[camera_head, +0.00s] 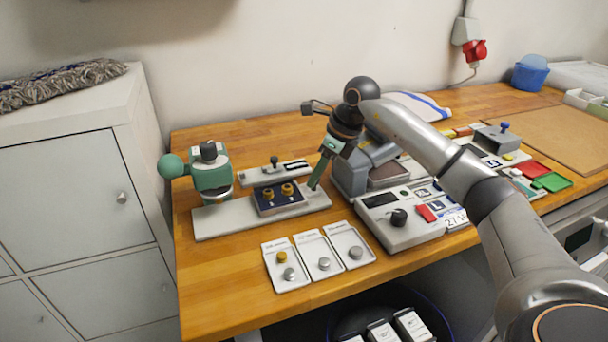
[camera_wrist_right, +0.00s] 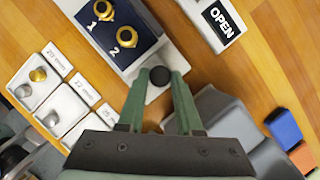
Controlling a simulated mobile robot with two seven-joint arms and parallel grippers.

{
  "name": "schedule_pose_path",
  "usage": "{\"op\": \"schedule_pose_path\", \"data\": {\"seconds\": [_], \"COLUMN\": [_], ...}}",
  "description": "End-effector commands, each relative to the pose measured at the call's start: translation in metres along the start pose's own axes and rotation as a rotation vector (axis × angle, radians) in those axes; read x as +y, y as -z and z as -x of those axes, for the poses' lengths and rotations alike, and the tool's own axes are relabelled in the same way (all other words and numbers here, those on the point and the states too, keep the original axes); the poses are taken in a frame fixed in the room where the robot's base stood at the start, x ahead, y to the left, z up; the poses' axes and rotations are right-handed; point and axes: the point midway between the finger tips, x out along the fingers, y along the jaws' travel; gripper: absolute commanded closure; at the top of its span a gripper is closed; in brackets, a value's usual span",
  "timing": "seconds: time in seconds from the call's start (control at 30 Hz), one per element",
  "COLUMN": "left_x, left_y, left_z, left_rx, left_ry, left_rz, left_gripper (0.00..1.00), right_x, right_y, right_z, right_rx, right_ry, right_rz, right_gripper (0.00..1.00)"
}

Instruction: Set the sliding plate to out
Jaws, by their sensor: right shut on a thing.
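The sliding plate (camera_head: 266,208) is dark blue and bears two brass-coloured pieces, marked 1 and 2 in the wrist view (camera_wrist_right: 92,40). It lies on a long pale grey base (camera_head: 225,225), to the right of a green press (camera_head: 210,172) with a round green knob. My right gripper (camera_head: 316,180) points down at the base's right end. In the wrist view its green fingers (camera_wrist_right: 160,84) are shut on a round black knob (camera_wrist_right: 160,75) beside the plate's end. How the knob joins the plate is hidden. My left gripper is not in view.
A grey strip with a black lever (camera_head: 274,163) stands behind the plate; an OPEN label (camera_wrist_right: 222,20) shows in the wrist view. Three white trays (camera_head: 290,284) with knob-like pieces lie in front. A grey control box (camera_head: 405,232) stands right. The table's front left is clear.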

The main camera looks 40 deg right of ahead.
Motion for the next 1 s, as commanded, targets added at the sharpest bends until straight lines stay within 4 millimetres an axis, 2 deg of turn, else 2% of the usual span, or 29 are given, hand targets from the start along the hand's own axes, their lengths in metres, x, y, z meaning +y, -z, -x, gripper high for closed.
{"op": "schedule_pose_path", "data": {"seconds": [0.3, 0.33, 0.6, 0.87, 1.0], "left_x": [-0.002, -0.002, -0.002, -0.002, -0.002], "left_y": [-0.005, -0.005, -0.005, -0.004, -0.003], "left_z": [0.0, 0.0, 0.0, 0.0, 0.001], "left_rx": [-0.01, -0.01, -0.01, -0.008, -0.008], "left_ry": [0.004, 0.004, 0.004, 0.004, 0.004], "left_rz": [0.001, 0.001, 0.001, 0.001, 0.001], "left_gripper": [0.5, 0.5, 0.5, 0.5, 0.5], "right_x": [-0.006, -0.006, -0.005, -0.004, -0.005], "right_y": [0.004, 0.004, 0.004, 0.003, 0.003], "right_z": [0.003, 0.003, 0.002, 0.003, 0.017], "right_rx": [-0.001, 0.0, -0.001, -0.002, -0.003], "right_ry": [0.005, 0.006, 0.003, 0.001, 0.003], "right_rz": [-0.003, -0.003, -0.002, -0.001, 0.0], "right_gripper": [1.0, 0.65, 0.37, 0.37, 0.37]}}
